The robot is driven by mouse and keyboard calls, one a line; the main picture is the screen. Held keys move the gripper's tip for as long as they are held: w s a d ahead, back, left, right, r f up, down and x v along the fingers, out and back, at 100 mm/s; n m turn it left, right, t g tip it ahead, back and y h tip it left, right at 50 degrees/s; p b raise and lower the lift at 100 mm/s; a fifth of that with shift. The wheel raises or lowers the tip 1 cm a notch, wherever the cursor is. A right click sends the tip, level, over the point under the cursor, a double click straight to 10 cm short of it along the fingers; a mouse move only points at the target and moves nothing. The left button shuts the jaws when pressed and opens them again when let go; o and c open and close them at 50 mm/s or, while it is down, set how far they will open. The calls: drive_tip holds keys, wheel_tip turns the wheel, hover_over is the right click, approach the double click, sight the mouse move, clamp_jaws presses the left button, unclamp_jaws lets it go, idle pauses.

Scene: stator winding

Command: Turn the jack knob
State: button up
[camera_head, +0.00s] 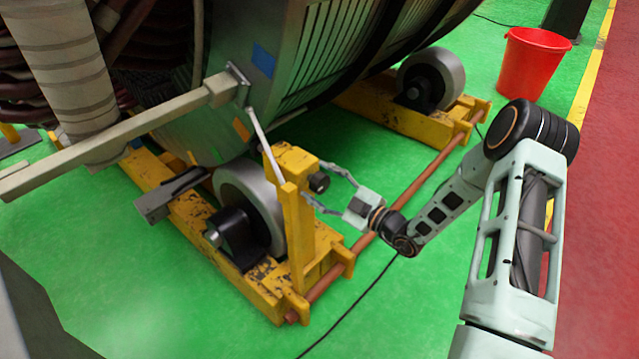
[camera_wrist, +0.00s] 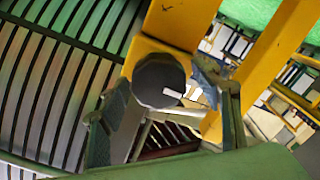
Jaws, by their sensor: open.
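The jack knob (camera_head: 319,182) is a dark round knob on the yellow jack post (camera_head: 297,226) beside the front roller. In the wrist view the knob (camera_wrist: 157,78) is a dark grey disc with a small pale mark by its lower right edge. My gripper (camera_head: 315,181) is open, with one finger on each side of the knob in the head view. In the wrist view the fingertips (camera_wrist: 160,92) stand left and right of the knob, with a gap visible at the left. I cannot tell whether the right finger touches it.
The large stator (camera_head: 225,125) rests on rollers (camera_head: 247,196) above yellow frames (camera_head: 385,105). A beige bar (camera_head: 130,127) reaches the stator at left. A copper-coloured rod (camera_head: 420,180) and a black cable run along the floor. A red bucket (camera_head: 533,65) stands far right.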

drive_tip(key=c, duration=1.2)
drive_tip(key=shift+o, duration=0.2)
